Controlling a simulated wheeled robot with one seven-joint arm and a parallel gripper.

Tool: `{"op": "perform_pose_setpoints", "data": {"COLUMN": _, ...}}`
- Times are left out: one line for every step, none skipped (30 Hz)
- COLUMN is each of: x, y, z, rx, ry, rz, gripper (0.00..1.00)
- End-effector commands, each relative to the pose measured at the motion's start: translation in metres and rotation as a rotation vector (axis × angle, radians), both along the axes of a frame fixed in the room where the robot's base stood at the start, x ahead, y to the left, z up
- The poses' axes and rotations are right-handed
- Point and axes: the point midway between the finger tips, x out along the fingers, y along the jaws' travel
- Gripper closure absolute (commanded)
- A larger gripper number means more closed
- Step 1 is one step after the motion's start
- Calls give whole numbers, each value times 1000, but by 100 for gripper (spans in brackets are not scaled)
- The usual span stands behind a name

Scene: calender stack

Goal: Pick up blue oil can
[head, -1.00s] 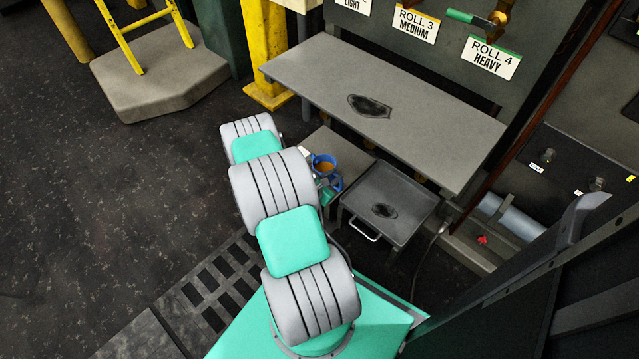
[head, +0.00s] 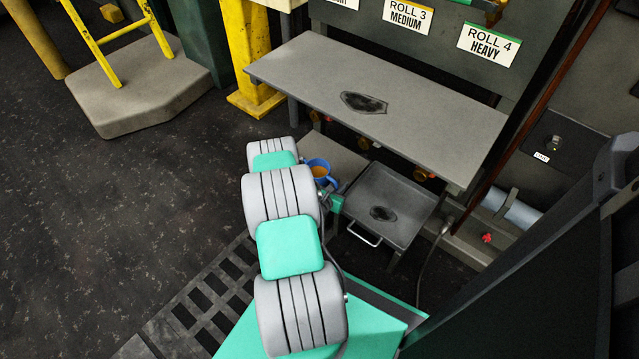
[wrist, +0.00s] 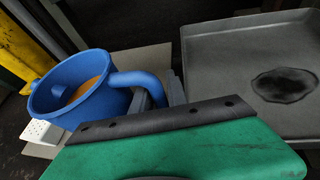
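The blue oil can (head: 319,164) is an open blue vessel with orange-brown content, on a low grey surface left of the tray. It is large at the left of the wrist view (wrist: 75,105), with its thick looped handle pointing right. My gripper (wrist: 160,94) is at this handle, one grey finger on each side of its outer part. Whether the fingers press on the handle cannot be told. The fingertips' lower ends are hidden behind the handle and my green gripper body. In the head view my arm hides most of the gripper.
A grey tray (head: 403,197) with a wire handle and dark stain stands right of the can. A larger grey table (head: 440,125) with a dark patch overhangs behind. Open floor lies left of my arm.

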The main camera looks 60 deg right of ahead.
Motion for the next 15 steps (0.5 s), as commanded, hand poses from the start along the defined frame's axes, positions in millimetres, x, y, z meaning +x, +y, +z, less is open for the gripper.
{"op": "perform_pose_setpoints", "data": {"x": 0, "y": -1, "z": -1, "rx": 1, "ry": 0, "rz": 1, "gripper": 81}}
{"op": "perform_pose_setpoints", "data": {"x": 0, "y": -2, "z": -1, "rx": 1, "ry": 0, "rz": 1, "gripper": 81}}
{"op": "perform_pose_setpoints", "data": {"x": 1, "y": -1, "z": 0, "rx": 1, "ry": 1, "rz": 1, "gripper": 81}}
{"op": "perform_pose_setpoints", "data": {"x": 1, "y": -1, "z": 0, "rx": 1, "ry": 0, "rz": 2, "gripper": 81}}
{"op": "perform_pose_setpoints", "data": {"x": 1, "y": -1, "z": 0, "rx": 1, "ry": 1, "rz": 1, "gripper": 81}}
{"op": "perform_pose_setpoints", "data": {"x": 1, "y": -1, "z": 0, "rx": 1, "ry": 0, "rz": 1, "gripper": 82}}
{"op": "perform_pose_setpoints", "data": {"x": 1, "y": -1, "z": 0, "rx": 1, "ry": 0, "rz": 1, "gripper": 84}}
{"op": "perform_pose_setpoints", "data": {"x": 1, "y": -1, "z": 0, "rx": 1, "ry": 0, "rz": 1, "gripper": 87}}
{"op": "perform_pose_setpoints", "data": {"x": 1, "y": -1, "z": 0, "rx": 1, "ry": 0, "rz": 1, "gripper": 90}}
{"op": "perform_pose_setpoints", "data": {"x": 1, "y": -1, "z": 0, "rx": 1, "ry": 0, "rz": 1, "gripper": 93}}
{"op": "perform_pose_setpoints", "data": {"x": 1, "y": -1, "z": 0, "rx": 1, "ry": 0, "rz": 1, "gripper": 95}}
{"op": "perform_pose_setpoints", "data": {"x": 1, "y": -1, "z": 0, "rx": 1, "ry": 0, "rz": 1, "gripper": 98}}
{"op": "perform_pose_setpoints", "data": {"x": 1, "y": -1, "z": 0, "rx": 1, "ry": 0, "rz": 1, "gripper": 100}}
{"op": "perform_pose_setpoints", "data": {"x": 1, "y": -1, "z": 0, "rx": 1, "ry": 0, "rz": 1, "gripper": 100}}
{"op": "perform_pose_setpoints", "data": {"x": 1, "y": -1, "z": 0, "rx": 1, "ry": 0, "rz": 1, "gripper": 100}}
